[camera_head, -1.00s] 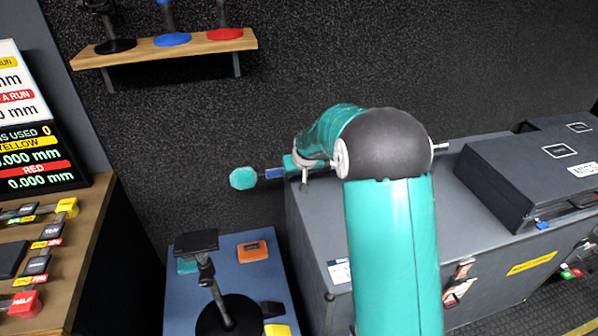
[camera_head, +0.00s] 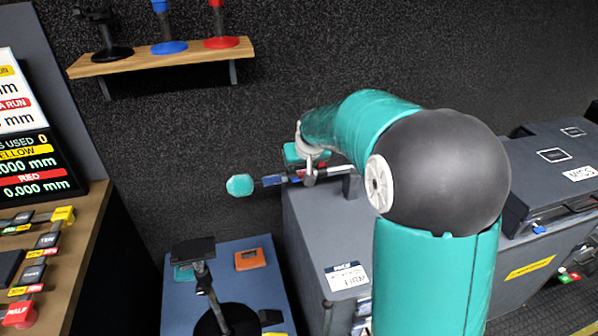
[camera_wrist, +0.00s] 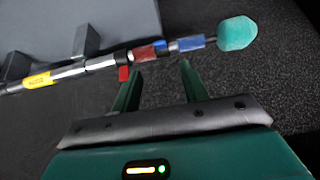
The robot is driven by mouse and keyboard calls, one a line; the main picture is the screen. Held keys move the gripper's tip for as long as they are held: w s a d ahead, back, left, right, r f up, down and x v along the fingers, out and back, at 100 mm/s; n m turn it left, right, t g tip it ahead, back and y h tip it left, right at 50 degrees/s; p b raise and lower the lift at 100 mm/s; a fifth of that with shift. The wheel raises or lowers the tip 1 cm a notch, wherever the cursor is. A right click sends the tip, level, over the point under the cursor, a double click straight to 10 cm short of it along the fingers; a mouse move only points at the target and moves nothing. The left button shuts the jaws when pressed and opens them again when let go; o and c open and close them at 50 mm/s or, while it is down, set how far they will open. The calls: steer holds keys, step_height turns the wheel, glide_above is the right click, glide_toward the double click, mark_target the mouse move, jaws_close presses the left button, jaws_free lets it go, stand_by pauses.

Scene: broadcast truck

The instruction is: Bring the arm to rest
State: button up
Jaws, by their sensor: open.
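My gripper (camera_wrist: 162,88) shows in the wrist view with its two green fingers apart and nothing between them. A boom pole (camera_wrist: 100,62) with a yellow label, red and blue bands and a teal foam tip (camera_wrist: 237,33) lies just beyond the fingertips, apart from them as far as I can tell. Grey upright brackets hold the pole. In the head view the teal tip (camera_head: 240,185) sticks out left past the grey cabinet (camera_head: 300,215). My teal arm with its dark elbow covers much of the cabinet top and the rest of the pole.
A blue-topped stand (camera_head: 235,290) holds a black stand and an orange item (camera_head: 250,259). A wooden shelf (camera_head: 160,60) with several small stands hangs on the back wall. A control desk (camera_head: 85,240) is at left. A dark case (camera_head: 550,170) sits at right.

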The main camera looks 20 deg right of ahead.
steer(key=shift+v, duration=0.9)
steer(key=s+a+r, duration=0.1)
steer(key=s+r, duration=0.3)
steer(key=s, duration=0.5)
steer(key=s+a+r, duration=0.2)
steer(key=s+r, duration=0.2)
steer(key=s, duration=0.5)
steer(key=s+a+f, duration=0.1)
steer(key=s, duration=1.5)
steer(key=shift+f+g, duration=0.4)
